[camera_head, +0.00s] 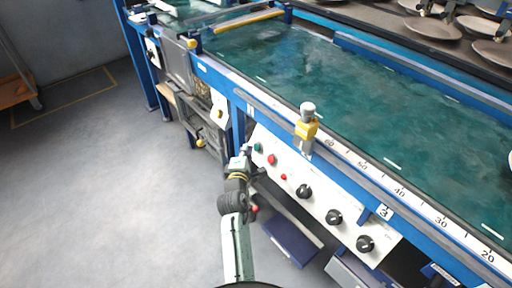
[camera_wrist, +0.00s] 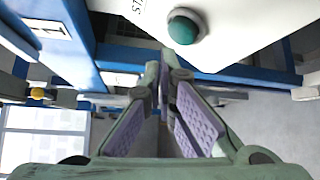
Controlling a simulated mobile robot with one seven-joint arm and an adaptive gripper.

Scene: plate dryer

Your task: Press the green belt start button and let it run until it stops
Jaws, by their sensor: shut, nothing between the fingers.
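The green start button (camera_head: 258,147) is at the upper left end of the white control panel, above a red button. No contact with the button is visible. The green belt (camera_head: 290,65) runs along the top of the blue frame and carries a few white marks.
The white panel (camera_head: 318,209) also holds red buttons (camera_head: 271,160) and several black knobs (camera_head: 334,216). Grey round plates (camera_head: 432,27) lie beyond the belt.

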